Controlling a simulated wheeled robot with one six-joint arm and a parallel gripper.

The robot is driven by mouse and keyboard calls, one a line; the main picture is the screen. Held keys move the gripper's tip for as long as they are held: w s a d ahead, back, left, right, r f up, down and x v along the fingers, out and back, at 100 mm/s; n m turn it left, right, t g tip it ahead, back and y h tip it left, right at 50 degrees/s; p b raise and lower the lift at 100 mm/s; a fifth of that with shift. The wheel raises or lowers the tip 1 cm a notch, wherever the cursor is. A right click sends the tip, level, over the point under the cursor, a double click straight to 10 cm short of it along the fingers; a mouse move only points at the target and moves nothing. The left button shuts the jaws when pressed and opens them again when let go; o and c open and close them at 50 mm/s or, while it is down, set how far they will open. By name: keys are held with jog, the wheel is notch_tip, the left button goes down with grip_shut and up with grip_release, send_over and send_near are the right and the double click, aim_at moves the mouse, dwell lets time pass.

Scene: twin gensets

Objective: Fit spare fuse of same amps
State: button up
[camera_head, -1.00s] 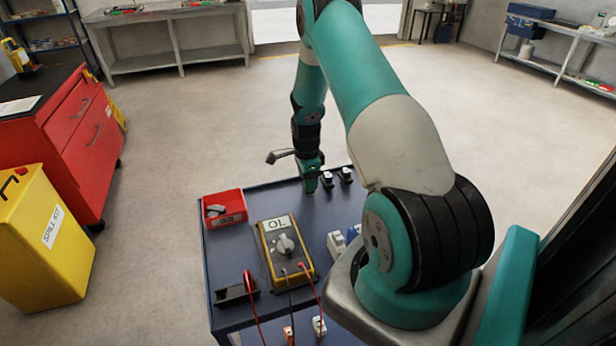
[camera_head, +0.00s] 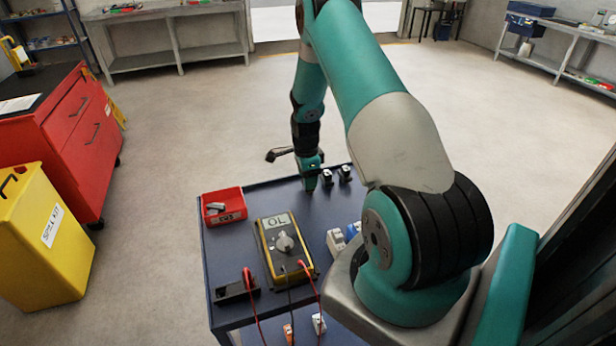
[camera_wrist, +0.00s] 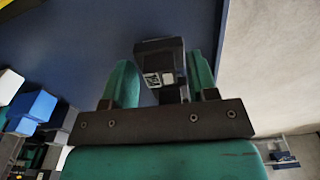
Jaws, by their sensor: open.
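My gripper (camera_head: 309,187) points down at the far edge of the blue cart top, just left of two small black holders with pale tops (camera_head: 327,177) (camera_head: 345,173). In the wrist view my gripper (camera_wrist: 161,62) is open. A black block with a pale marked face (camera_wrist: 158,72) shows between its two teal fingers, with no clear contact visible. A red bin (camera_head: 236,216) on the cart holds small grey pieces. A yellow multimeter (camera_head: 270,262) reads OL. A black holder (camera_head: 226,294) stands at the front left with a red probe at it. Amp markings are too small to read.
White (camera_head: 336,243) and blue (camera_head: 353,232) blocks stand right of the meter, partly behind my arm. Red and black leads hang over the cart's front. A red cabinet (camera_head: 75,140) and yellow spill kit bin (camera_head: 45,235) stand left. The cart top (camera_head: 275,203) is bare between bin and gripper.

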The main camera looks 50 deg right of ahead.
jog(key=c, duration=0.9)
jog(key=shift+r+p, duration=2.65)
jog(key=shift+r, duration=1.35)
jog(key=shift+c, duration=0.2)
